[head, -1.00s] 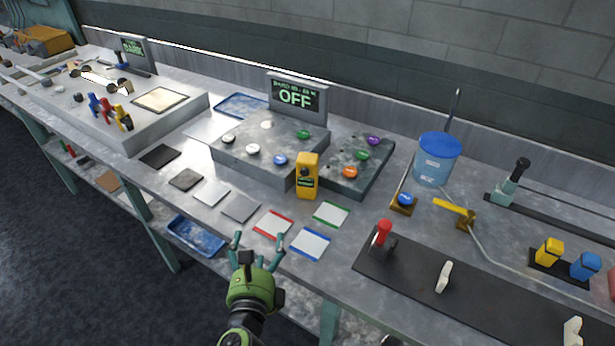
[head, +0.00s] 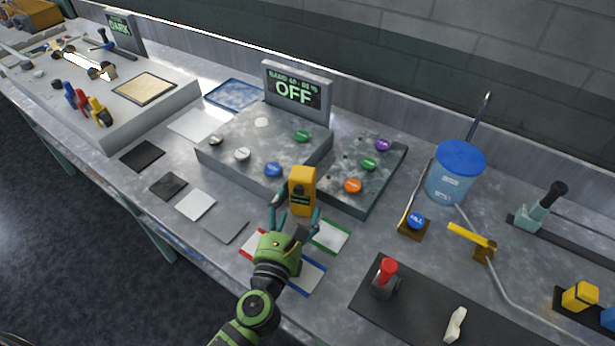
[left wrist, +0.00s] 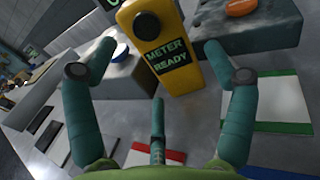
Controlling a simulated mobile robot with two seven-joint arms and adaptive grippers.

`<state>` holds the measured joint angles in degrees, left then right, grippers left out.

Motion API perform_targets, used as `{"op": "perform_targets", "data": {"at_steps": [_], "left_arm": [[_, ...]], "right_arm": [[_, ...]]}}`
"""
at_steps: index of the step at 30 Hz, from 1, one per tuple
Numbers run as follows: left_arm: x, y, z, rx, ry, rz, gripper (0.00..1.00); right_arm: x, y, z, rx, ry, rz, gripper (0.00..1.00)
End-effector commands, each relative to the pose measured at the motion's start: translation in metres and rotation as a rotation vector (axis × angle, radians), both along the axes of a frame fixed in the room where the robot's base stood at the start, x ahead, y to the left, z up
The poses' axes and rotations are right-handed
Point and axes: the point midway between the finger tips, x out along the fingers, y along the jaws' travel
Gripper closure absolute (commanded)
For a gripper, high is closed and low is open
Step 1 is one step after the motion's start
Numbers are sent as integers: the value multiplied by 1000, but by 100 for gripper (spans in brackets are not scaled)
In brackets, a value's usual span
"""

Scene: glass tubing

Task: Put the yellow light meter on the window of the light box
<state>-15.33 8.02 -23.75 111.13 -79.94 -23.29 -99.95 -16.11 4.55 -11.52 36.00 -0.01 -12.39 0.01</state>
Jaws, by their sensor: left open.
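The yellow light meter (head: 302,182) stands upright on the table at the front right corner of the grey light box (head: 225,150). In the left wrist view the meter (left wrist: 180,78) shows a label reading "METER READY" and a dark round sensor. My left gripper (head: 294,216) is open, just in front of the meter, with its fingers spread to either side of the meter's lower part. I see no finger clearly touching it. A pale round spot (head: 262,122) on the box top may be the window. My right gripper is out of view.
A display (head: 296,92) reading "OFF" stands behind the box. A dark panel with coloured knobs (head: 368,164) lies right of the meter. Flat colour-edged cards (head: 331,236) lie under and beside my gripper. A blue-lidded container (head: 456,172) stands further right.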

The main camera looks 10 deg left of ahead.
Motion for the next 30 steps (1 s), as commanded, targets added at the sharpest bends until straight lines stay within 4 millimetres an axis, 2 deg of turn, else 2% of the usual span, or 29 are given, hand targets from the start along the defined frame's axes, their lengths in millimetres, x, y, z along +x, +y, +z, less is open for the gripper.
{"op": "perform_targets", "data": {"at_steps": [7, 12, 16, 23, 24, 26, 27, 28, 30], "left_arm": [[27, 0, 3, 0, -1, 1, 16], [54, 2, 3, 0, -2, 1, 16], [66, 1, 2, -1, -1, 1, 16], [68, 1, 1, -2, 0, 0, 16], [68, 1, 1, -2, 0, 0, 20], [68, 1, 1, -1, 0, 0, 44], [68, 1, 1, -1, 0, 0, 60], [68, 1, 1, -1, 0, 0, 67], [68, 1, 1, -1, 0, 0, 67]], "right_arm": [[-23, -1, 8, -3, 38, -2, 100], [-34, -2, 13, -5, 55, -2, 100], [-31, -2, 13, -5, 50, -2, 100], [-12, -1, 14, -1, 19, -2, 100], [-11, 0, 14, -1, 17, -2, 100], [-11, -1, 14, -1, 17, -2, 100], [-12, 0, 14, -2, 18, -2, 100], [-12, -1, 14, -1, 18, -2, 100], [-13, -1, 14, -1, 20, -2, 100]]}}
